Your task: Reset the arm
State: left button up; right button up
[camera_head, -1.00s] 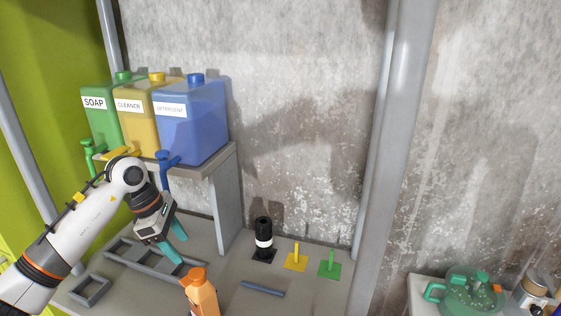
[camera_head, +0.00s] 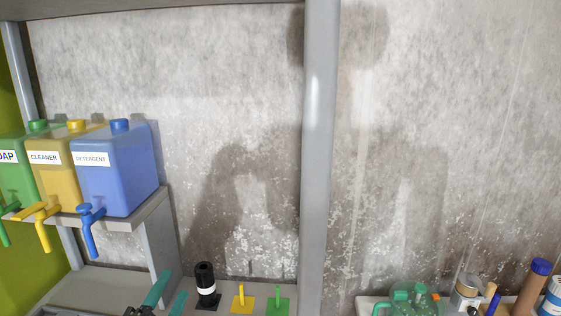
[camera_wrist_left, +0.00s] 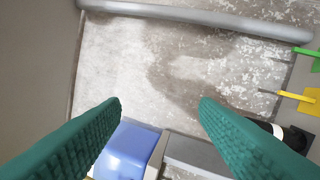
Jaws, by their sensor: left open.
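My left gripper (camera_head: 166,298) shows at the bottom edge of the head view, with its two teal fingers pointing up and apart. It is open and empty, left of the black cylinder (camera_head: 205,284). In the left wrist view its fingers (camera_wrist_left: 160,108) stand wide apart with nothing between them. The rest of the left arm is cut off below the head view. My right gripper is not in view.
Green, yellow and blue jugs (camera_head: 118,170) with taps stand on a raised shelf (camera_head: 150,212) at left. Yellow (camera_head: 242,304) and green (camera_head: 278,305) pegs stand beside the black cylinder. A grey post (camera_head: 319,150) rises mid-view. A green pot (camera_head: 411,302) and containers stand at lower right.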

pick_arm(q)
jog(key=s+a+f+n+g+y, duration=0.3)
jog(key=s+f+n+g+y, duration=0.15)
jog(key=f+n, duration=0.4)
jog(key=s+d+f+n+g, duration=0.2)
jog(key=s+f+n+g, duration=0.35)
jog(key=s, duration=0.55)
jog(key=s+d+f+n+g, duration=0.1)
jog(key=s+f+n+g, duration=0.1)
jog(key=s+f+g, duration=0.65)
notch_tip(320, 180, down, 24)
jog(key=s, duration=0.2)
jog(key=s+a+f+g, duration=0.1)
jog(key=s+a+f, duration=0.1)
jog(key=s+f, duration=1.4)
notch_tip(320, 180, down, 3)
jog(key=shift+s+a+r+m, duration=0.15)
jog(key=shift+s+a+m, duration=0.05)
jog(key=shift+a+m, duration=0.2)
jog(key=shift+h, duration=0.25)
